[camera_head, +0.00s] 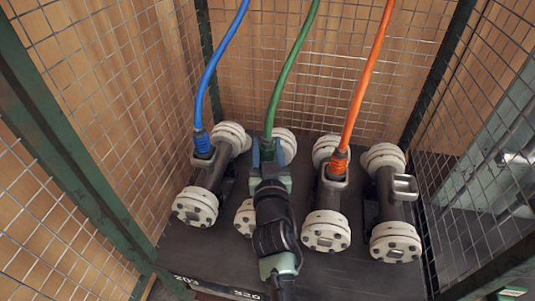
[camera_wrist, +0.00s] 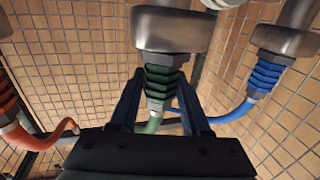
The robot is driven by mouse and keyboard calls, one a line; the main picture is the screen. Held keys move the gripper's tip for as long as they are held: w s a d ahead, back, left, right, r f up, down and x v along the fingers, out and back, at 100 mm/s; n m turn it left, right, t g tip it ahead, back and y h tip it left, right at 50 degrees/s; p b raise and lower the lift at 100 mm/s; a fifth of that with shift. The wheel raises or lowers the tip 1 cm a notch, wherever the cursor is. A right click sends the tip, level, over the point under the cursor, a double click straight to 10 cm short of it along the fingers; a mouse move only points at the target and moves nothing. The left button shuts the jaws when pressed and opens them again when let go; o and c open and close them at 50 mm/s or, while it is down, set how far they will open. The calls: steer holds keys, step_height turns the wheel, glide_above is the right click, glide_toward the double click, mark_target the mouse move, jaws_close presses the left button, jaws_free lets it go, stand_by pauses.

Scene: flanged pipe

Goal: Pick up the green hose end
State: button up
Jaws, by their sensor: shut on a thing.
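The green hose (camera_head: 290,70) comes down from above to the second pipe from the left. Its ribbed green end (camera_wrist: 162,82) shows in the wrist view against a metal pipe socket (camera_wrist: 168,30); I cannot tell how deep it sits. My gripper (camera_head: 267,150) is at the hose end, with one dark blue finger on each side. In the wrist view my gripper (camera_wrist: 160,105) is shut on the green hose end. My arm hides most of that pipe and the hose end in the head view.
A blue hose end (camera_head: 202,142) is in the left pipe's socket, and an orange hose end (camera_head: 339,160) is in the third pipe's. The right pipe (camera_head: 392,205) has an empty socket (camera_head: 405,187). Wire mesh walls (camera_head: 70,110) enclose the dark platform (camera_head: 345,275).

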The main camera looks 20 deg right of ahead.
jaws_close()
steer(key=shift+r, duration=0.1)
step_height(320, 180, up, 10)
steer(key=p, duration=0.4)
steer(key=shift+r, duration=0.15)
step_height(320, 180, up, 4)
steer(key=p, duration=0.4)
steer(key=shift+r, duration=0.15)
